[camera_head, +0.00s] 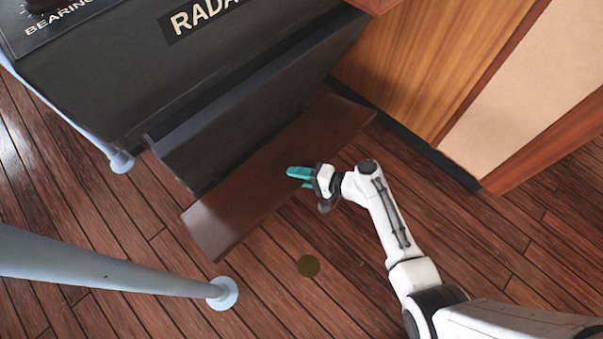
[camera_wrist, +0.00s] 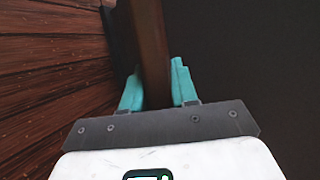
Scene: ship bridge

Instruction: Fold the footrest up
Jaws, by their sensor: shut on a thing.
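The footrest (camera_head: 262,185) is a flat reddish-brown board at the base of the dark radar console (camera_head: 250,110). In the head view it sticks out low over the floor. My gripper (camera_head: 298,177) is at the outer edge of the footrest, near its middle, with one teal finger over the top. In the wrist view the footrest (camera_wrist: 151,50) runs edge-on between the two teal fingers, and my gripper (camera_wrist: 158,90) is shut on it. The lower finger is mostly hidden in the head view.
A grey rail post (camera_head: 120,285) meets the floor at a round foot left of the footrest. A wooden cabinet (camera_head: 430,60) stands to the right. The floor in front of the footrest is otherwise clear.

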